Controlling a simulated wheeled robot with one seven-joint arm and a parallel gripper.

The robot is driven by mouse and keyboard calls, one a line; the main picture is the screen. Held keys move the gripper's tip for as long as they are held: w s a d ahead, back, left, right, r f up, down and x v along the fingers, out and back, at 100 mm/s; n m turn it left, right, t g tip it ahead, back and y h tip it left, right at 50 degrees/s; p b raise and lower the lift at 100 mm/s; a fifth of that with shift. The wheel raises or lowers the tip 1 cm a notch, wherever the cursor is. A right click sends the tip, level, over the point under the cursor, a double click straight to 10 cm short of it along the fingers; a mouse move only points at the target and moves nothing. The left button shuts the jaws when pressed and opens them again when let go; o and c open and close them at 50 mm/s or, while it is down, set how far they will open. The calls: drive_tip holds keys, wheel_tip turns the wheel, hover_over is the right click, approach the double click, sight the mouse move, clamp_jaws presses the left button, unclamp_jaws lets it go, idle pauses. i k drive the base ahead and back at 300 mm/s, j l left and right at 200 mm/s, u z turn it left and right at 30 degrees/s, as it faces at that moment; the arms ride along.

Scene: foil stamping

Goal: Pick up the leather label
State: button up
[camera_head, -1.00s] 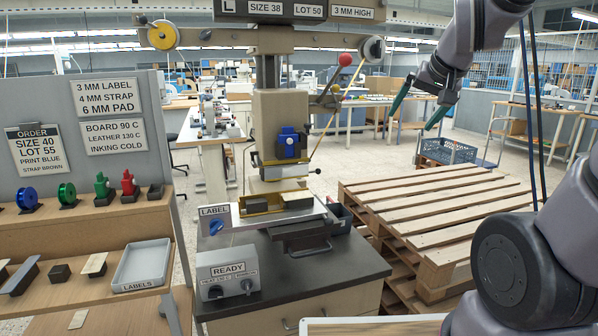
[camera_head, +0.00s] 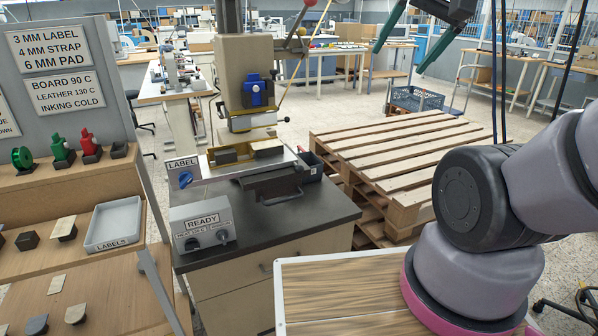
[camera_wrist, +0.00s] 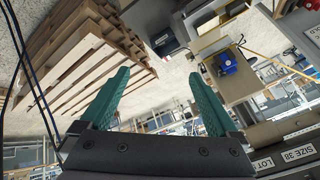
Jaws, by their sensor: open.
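Several small flat pieces lie on the shelves at left in the head view. A pale tan one (camera_head: 64,228) sits on a dark block beside the grey tray marked LABELS (camera_head: 115,225). Two more pale pieces, one at the back (camera_head: 57,284) and one nearer (camera_head: 75,313), lie on the lower shelf. I cannot tell which is the leather label. My gripper (camera_head: 398,60) is at the top right, far from them, its teal fingers apart. In the wrist view my gripper (camera_wrist: 160,73) is open, with nothing between its fingers.
The stamping press (camera_head: 243,100) stands on a dark-topped cabinet (camera_head: 290,230) in the middle. A READY control box (camera_head: 203,227) sits in front. Stacked wooden pallets (camera_head: 400,160) are to the right, with a blue crate (camera_head: 416,99) behind. A wood-topped surface (camera_head: 340,290) is at bottom centre.

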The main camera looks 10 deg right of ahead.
sight(64, 227)
drive_tip(key=u, duration=1.75)
drive_tip(key=z, duration=0.2)
drive_tip(key=i+j+z, duration=0.1)
drive_tip(key=j+z, duration=0.7)
drive_tip(key=j, duration=1)
drive_tip(key=j+z, duration=0.1)
drive_tip(key=j, duration=1.05)
drive_tip(key=k+j+z, duration=0.1)
drive_tip(key=j, duration=1)
